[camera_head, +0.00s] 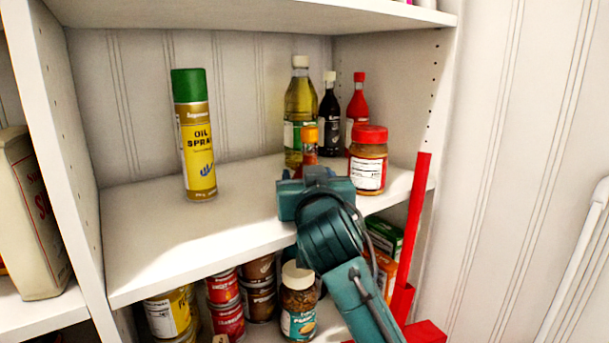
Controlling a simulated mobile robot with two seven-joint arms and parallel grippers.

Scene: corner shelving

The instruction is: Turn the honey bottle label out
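A small bottle with an orange cap (310,134), which looks like the honey bottle, stands on the middle shelf (170,245) among other bottles. Only its cap and a bit of amber body show. Its lower part is hidden behind my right gripper, and I cannot see its label. My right gripper (314,178) reaches in from the lower right, directly in front of the bottle. Its fingers are mostly hidden by its own body, so I cannot tell whether they touch or hold the bottle. My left gripper is not in view.
A peanut-butter-like jar with a red lid (368,160) stands close right of the bottle. An oil bottle (299,100), a dark bottle (329,112) and a red bottle (358,98) stand behind. An oil spray can (194,135) is left, with clear shelf between. Jars and cans fill the shelf below.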

